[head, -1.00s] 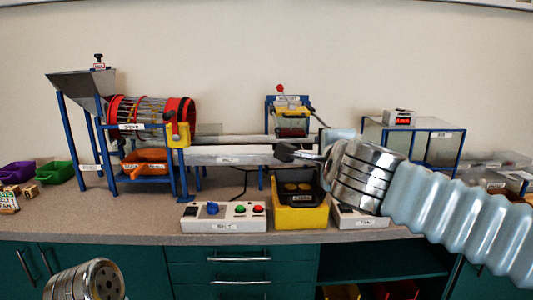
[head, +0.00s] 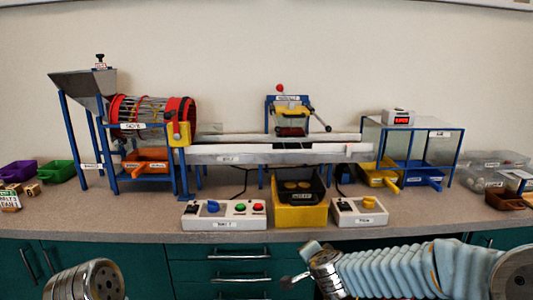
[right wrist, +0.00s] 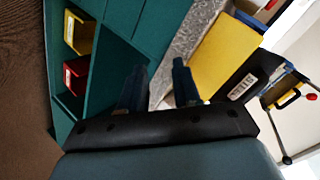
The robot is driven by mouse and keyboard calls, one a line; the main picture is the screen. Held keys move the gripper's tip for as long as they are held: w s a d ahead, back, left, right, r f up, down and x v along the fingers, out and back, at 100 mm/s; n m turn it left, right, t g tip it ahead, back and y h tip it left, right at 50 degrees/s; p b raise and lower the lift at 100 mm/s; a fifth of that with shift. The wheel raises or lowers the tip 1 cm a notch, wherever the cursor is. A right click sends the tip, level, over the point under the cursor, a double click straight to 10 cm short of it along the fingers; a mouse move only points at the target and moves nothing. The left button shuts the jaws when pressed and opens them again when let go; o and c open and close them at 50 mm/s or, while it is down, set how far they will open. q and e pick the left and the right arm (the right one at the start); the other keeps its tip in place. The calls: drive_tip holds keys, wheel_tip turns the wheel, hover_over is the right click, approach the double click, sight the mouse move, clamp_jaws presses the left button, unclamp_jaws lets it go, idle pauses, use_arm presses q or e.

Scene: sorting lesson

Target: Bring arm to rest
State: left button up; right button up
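My right arm comes in from the right in the head view, low in front of the counter. Its gripper (head: 292,280) is at the lower middle, below the counter's front edge. In the right wrist view the two dark fingers (right wrist: 159,88) stand apart with nothing between them. The teal cabinet (right wrist: 88,65) and the yellow box (right wrist: 222,58) lie beyond them. In the head view my left arm shows only as a metal wrist part at the lower left; its gripper is outside the picture.
The counter (head: 135,212) carries a drum sorter (head: 150,115), a long belt (head: 270,153), a belt control box (head: 224,213), a fan control box (head: 359,211) and the yellow box (head: 299,215). Purple (head: 18,171) and green (head: 57,172) bins stand at the left. The cabinet front is close to my right arm.

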drive_tip(key=s+f+n+g+y, duration=0.1)
drive_tip(key=s+f+n+g, duration=0.3)
drive_tip(key=f, duration=1.2)
drive_tip(key=s+f+n+g+y, duration=0.1)
drive_tip(key=s+f+n+g, duration=0.1)
drive_tip(key=s+f, duration=0.7)
drive_tip(key=s+a+f+n+g+y, duration=0.1)
drive_tip(key=s+f+g, duration=0.4)
drive_tip(key=s+f, duration=0.5)
drive_tip(key=s+n, duration=0.1)
drive_tip(key=s, duration=0.5)
drive_tip(key=shift+s+n+y, duration=0.3)
drive_tip(key=shift+s, duration=0.05)
drive_tip(key=shift+w, duration=0.1)
